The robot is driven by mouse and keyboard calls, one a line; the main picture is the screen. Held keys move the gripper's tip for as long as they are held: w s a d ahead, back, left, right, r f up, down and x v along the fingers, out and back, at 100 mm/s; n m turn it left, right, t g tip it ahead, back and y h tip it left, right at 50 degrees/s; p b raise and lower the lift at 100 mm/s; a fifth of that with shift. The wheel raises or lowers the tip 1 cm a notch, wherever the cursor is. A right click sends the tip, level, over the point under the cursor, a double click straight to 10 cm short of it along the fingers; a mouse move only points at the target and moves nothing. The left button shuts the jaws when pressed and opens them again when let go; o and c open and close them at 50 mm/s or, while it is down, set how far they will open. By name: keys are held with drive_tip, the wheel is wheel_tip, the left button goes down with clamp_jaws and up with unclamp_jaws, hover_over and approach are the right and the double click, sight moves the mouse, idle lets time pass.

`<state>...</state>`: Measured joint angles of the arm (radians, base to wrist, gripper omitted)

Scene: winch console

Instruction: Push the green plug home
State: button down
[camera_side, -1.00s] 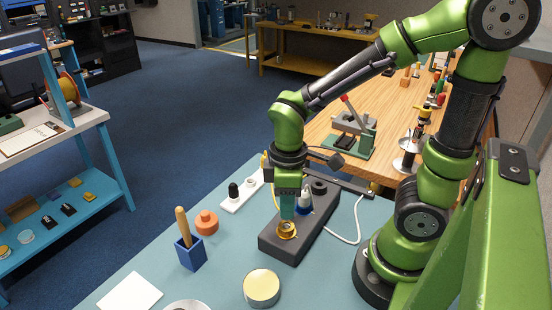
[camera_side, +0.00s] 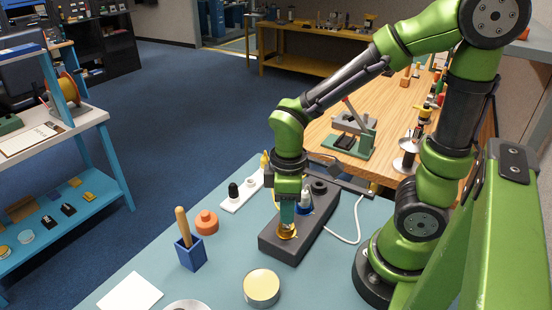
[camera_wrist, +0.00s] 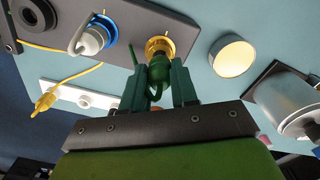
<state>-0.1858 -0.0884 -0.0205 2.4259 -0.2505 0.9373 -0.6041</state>
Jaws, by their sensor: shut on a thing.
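My gripper (camera_side: 286,222) points down at the near end of the dark console (camera_side: 280,250). In the wrist view its fingers (camera_wrist: 157,88) are shut on the green plug (camera_wrist: 158,68). The plug's front end is at the brass ring socket (camera_wrist: 163,44) and overlaps it. How deep the plug sits cannot be told. In the side view the fingers hide most of the plug, and the brass ring (camera_side: 287,234) shows just below them.
A white plug with a blue ring (camera_wrist: 93,38) sits in the console beside the brass socket, and a black socket (camera_wrist: 38,12) lies beyond. A white strip (camera_side: 238,196), an orange knob (camera_side: 206,222), a blue holder (camera_side: 190,254) and a round tin (camera_side: 261,287) stand around.

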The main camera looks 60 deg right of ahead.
drive_tip(key=shift+f, duration=1.35)
idle(0.5)
drive_tip(key=c, duration=0.8)
unclamp_jaws()
wheel_tip(320, 180, up, 17)
drive_tip(key=shift+f, duration=0.1)
